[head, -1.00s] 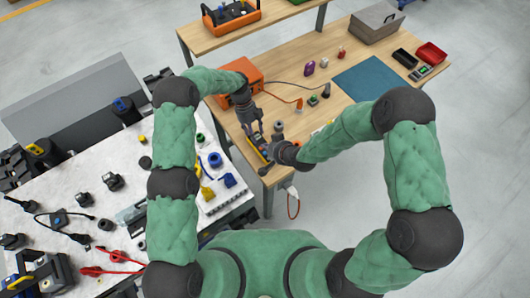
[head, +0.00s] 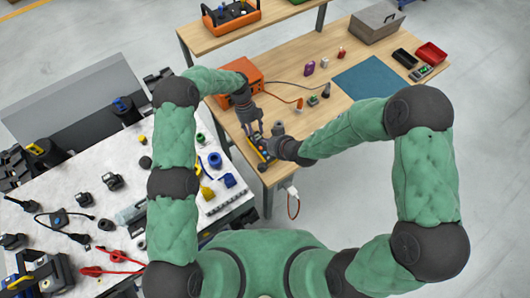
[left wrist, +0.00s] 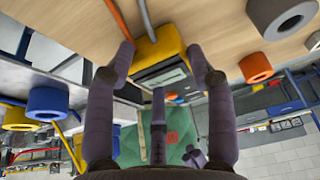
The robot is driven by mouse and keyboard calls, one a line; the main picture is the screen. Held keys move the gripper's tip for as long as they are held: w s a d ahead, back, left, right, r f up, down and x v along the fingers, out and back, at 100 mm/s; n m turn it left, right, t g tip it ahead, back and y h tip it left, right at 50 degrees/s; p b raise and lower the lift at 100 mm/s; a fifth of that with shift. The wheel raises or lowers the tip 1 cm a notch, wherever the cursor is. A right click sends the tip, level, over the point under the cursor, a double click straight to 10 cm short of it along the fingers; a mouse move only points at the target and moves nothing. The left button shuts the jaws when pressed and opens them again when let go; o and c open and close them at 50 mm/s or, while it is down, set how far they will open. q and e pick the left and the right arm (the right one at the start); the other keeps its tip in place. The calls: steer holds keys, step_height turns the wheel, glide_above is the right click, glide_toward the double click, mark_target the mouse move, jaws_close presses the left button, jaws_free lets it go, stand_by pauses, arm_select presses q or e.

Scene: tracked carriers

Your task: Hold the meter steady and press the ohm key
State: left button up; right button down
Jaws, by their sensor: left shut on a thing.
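The yellow and dark meter (head: 264,154) is at the near left edge of the wooden table. My left gripper (head: 256,135) reaches down to it from behind and is shut on it. In the left wrist view the yellow meter body (left wrist: 158,46) sits between the gripper's fingers, with a pale display on its face. My right gripper (head: 277,132) is just right of the meter; its fingers are small and partly hidden, so I cannot tell their opening or whether they touch the meter. The ohm key cannot be made out.
An orange case (head: 240,80) stands behind my left gripper. Small items and a cable lie right of it. Red (head: 432,53) and black bins are at the right. A cluttered white bench (head: 110,220) stands at the left.

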arm_select(q)
steer(key=o, duration=1.5)
steer(key=shift+s+f, duration=0.35)
steer(key=shift+f, duration=0.3)
steer(key=shift+o, duration=0.2)
steer(key=shift+w+a+r, duration=0.1)
steer(key=shift+w, duration=0.1)
steer(key=shift+w+r, duration=0.1)
steer(key=shift+r, duration=0.2)
steer(key=shift+w+r, duration=0.15)
steer(key=shift+r, duration=0.1)
steer(key=v, duration=1.1)
